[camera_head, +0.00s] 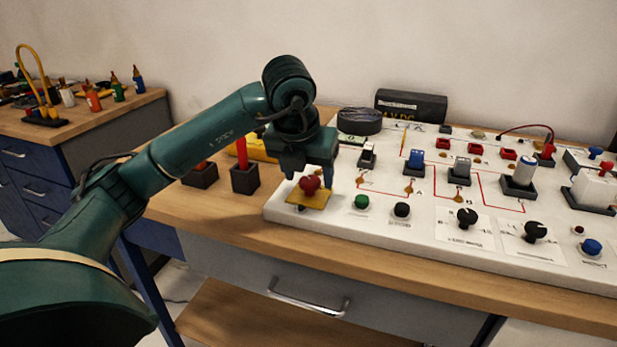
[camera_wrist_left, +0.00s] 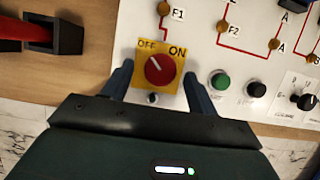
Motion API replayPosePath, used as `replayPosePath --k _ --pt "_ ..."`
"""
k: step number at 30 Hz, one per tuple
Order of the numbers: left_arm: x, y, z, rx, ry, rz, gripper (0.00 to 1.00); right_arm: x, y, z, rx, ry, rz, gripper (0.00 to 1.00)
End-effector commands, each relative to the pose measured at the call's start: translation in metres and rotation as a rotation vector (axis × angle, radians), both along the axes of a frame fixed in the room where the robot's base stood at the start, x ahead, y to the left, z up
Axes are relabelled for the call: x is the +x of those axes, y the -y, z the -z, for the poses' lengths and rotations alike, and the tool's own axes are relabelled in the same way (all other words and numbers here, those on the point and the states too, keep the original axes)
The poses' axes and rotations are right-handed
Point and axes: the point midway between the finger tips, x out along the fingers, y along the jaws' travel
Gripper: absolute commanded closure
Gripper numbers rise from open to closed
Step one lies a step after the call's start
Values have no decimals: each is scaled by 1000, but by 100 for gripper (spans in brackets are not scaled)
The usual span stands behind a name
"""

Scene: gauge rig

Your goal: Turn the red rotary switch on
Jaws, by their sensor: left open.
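The red rotary switch (camera_head: 310,184) sits on a yellow plate (camera_head: 307,200) at the left end of the white panel. In the left wrist view the red knob (camera_wrist_left: 159,70) shows its white mark pointing up and left, towards the word OFF; ON is printed at the upper right of the yellow plate (camera_wrist_left: 172,97). My left gripper (camera_head: 309,184) is open, pointing down over the switch. In the wrist view its two fingers (camera_wrist_left: 158,80) stand on either side of the yellow plate, with the knob between them. I cannot tell whether they touch it. My right gripper is not in view.
A green button (camera_head: 362,202) and a black button (camera_head: 402,210) sit just right of the switch. Black knobs (camera_head: 467,218) stand further right. Black holders (camera_head: 245,178) with red items stand on the wooden table left of the panel. A side bench (camera_head: 140,106) holds bottles.

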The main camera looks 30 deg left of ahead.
Motion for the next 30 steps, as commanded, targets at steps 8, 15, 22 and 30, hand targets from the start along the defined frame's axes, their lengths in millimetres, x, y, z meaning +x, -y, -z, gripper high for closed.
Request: replayPosePath --k 8,15,22,30 --pt "3 -1 8 0 1 0 41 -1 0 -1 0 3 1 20" --pt "3 0 8 0 1 1 50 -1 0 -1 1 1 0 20" --pt "3 0 8 0 1 1 69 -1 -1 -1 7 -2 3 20" --pt "3 0 7 0 1 1 85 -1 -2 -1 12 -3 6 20"
